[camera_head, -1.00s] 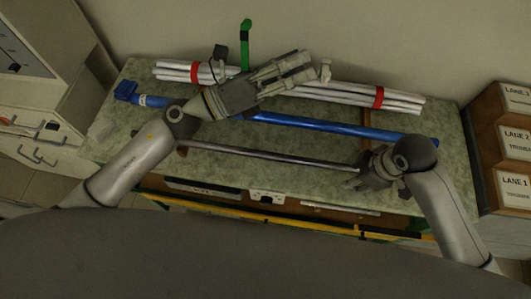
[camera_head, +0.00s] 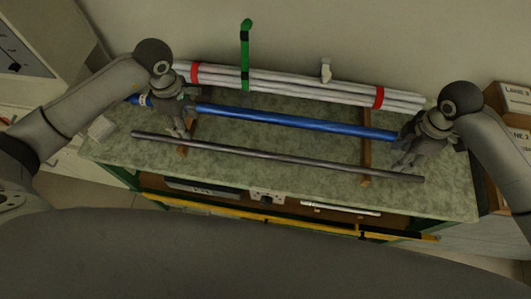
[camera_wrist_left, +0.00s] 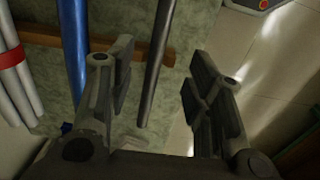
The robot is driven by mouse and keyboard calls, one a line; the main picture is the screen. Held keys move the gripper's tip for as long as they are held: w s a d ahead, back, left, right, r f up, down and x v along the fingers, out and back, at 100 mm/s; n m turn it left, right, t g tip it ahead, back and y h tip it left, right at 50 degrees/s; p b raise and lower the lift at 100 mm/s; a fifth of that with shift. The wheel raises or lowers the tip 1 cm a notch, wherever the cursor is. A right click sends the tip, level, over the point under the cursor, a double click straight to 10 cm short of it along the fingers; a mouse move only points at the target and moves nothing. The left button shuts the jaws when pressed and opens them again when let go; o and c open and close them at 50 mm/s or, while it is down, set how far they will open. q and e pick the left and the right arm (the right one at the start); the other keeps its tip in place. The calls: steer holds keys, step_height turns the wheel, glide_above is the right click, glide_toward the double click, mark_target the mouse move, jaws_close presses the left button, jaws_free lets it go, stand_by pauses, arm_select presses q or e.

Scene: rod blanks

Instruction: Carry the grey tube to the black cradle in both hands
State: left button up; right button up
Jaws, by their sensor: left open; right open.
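The grey tube (camera_head: 275,156) lies across the front part of the table on two brown wooden bars. My left gripper (camera_head: 180,131) is open above the tube's left part. In the left wrist view, the tube (camera_wrist_left: 157,62) runs between the spread fingers (camera_wrist_left: 160,88), seemingly untouched, with its end in sight. My right gripper (camera_head: 402,163) is open above the tube's right end; whether it touches the tube cannot be told. I cannot make out a black cradle in either view.
A blue tube (camera_head: 290,121) lies parallel behind the grey one. A bundle of white tubes with red bands (camera_head: 290,88) lies at the back. A green post (camera_head: 245,55) stands there. Lane boxes (camera_head: 508,97) stand at the right. The brown bars (camera_head: 366,147) support the tubes.

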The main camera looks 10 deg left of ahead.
mark_target(194, 142)
arm_select(q)
step_height(194, 142, down, 11)
steer(key=shift+d+r, duration=0.1)
arm_select(e)
step_height(194, 142, down, 11)
steer(key=shift+r, duration=0.1)
arm_select(q)
jaws_close()
arm_select(e)
jaws_close()
